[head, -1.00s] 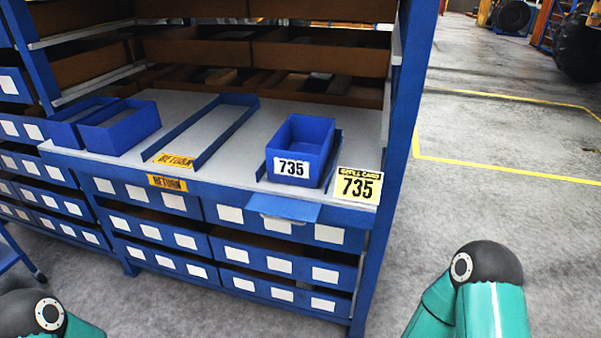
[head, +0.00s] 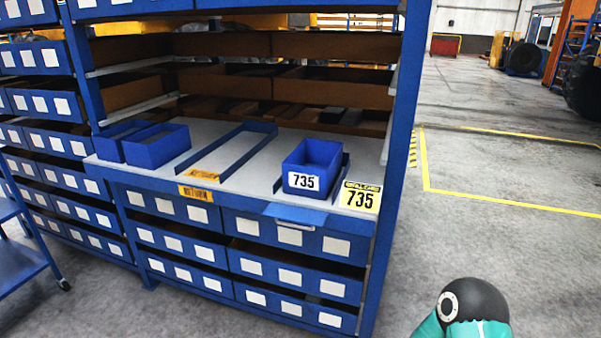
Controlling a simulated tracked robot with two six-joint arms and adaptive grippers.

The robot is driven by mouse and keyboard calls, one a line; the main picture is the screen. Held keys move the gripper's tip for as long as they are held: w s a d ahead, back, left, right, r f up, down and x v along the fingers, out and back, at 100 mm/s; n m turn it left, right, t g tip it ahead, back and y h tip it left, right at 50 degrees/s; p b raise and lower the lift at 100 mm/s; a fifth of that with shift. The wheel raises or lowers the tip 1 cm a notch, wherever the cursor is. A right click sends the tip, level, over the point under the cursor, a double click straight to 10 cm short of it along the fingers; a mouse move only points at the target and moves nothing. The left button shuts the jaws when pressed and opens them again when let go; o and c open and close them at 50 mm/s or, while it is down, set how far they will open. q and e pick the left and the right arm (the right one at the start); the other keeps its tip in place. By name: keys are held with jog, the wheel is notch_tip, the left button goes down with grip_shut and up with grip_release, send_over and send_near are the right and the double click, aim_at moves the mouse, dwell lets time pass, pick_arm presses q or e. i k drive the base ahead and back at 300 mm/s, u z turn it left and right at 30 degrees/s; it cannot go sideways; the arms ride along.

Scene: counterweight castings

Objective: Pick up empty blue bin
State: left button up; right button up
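A blue bin (head: 309,167) labelled 735 stands upright on the grey shelf top (head: 252,167), at the right, in a low blue guide. Its inside that shows looks empty. Two more blue bins stand at the left of the shelf top, a nearer one (head: 157,150) and one partly behind it (head: 117,142); their insides look empty too. Neither gripper shows in the head view. Only a teal and black part of my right arm shows at the lower right, well short of the rack.
An empty lane (head: 228,152) with a yellow RETURN label (head: 202,175) lies mid-shelf. A blue rack post (head: 401,150) borders the right side. A blue cart (head: 20,268) stands at left. Grey floor (head: 480,240) is clear at right.

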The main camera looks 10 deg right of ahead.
aim_at(313, 169)
jog(key=u, duration=0.1)
jog(key=i, duration=1)
jog(key=z, duration=0.05)
